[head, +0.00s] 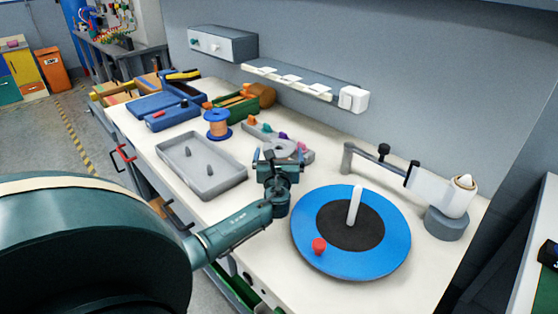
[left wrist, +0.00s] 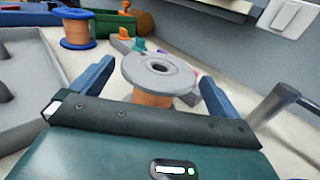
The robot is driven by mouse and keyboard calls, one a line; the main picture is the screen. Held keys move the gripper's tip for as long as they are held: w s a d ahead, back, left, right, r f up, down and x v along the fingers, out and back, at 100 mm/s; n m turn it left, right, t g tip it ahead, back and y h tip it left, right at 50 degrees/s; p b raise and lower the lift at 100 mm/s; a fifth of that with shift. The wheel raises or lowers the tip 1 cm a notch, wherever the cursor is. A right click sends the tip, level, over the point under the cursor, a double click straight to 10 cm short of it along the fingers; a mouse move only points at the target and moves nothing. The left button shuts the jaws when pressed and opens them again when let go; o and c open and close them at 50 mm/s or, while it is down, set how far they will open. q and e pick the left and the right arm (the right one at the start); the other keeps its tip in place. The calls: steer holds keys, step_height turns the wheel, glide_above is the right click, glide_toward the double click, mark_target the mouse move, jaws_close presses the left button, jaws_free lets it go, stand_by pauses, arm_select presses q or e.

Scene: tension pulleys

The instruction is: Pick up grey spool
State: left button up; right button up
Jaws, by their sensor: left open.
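The grey spool (left wrist: 158,75), with orange winding under its grey top flange, stands on the bench. It is right ahead of my left gripper (left wrist: 152,92) in the left wrist view, between the two blue fingers. In the head view the grey spool (head: 280,149) shows just beyond my left gripper (head: 281,158), which partly hides it. The gripper is open, with visible gaps beside the flange. Whether the fingers reach around the winding is not clear. My right gripper is in neither view.
A blue-flanged spool (head: 218,125) and a grey tray (head: 200,165) stand to the left. A blue disc with a white post (head: 398,222) lies to the right. A tension arm (head: 428,185) stands beyond it. A rack with coloured knobs (head: 258,128) is behind the grey spool.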

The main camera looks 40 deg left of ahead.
arm_select(q)
steer(key=shift+x, duration=1.05)
steer(key=c, duration=1.2)
steer(key=shift+r, duration=0.15)
steer(key=shift+c, duration=0.4)
step_height(320, 180, up, 10)
steer(key=p, duration=0.2)
